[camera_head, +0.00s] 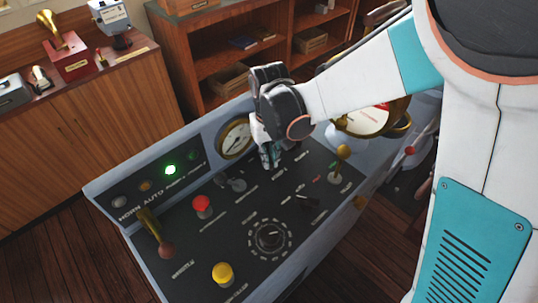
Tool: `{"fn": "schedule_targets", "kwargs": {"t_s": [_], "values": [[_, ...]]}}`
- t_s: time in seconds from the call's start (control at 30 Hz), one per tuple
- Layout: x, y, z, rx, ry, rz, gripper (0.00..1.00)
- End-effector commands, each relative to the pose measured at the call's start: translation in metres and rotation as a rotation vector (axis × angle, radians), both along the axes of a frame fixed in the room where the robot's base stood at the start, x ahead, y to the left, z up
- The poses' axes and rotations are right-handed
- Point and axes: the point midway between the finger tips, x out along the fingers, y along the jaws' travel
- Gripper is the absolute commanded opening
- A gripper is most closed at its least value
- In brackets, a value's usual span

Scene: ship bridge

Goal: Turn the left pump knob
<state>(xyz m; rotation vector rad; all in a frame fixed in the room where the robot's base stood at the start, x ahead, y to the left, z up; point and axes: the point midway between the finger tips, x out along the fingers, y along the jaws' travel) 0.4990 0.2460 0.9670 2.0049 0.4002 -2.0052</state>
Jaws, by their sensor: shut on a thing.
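The grey control console (330,254) stands in the middle of the head view with a black sloping panel. My gripper (268,158) points down at the panel's far side, just right of the round white gauge. Its fingers are shut on a small knob, which they hide almost completely. I cannot read the label there, so I cannot tell which pump knob it is. A small dark grey control (235,184) sits to the left of the fingers, apart from them.
A red button (202,206), a yellow button (222,273), a brass lever (154,229), a round dial (269,237) and a brass-knobbed lever (341,158) stand up from the panel. A lit green lamp (170,169) is at left. Wooden shelves (225,60) stand behind.

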Motion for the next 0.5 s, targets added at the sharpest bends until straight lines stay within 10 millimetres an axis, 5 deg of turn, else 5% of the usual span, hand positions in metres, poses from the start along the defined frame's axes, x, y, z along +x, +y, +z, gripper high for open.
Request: {"fn": "schedule_targets", "kwargs": {"t_s": [0.5], "values": [[0.0016, -0.0020, -0.0002, 0.000, 0.000, 0.432, 0.00]]}}
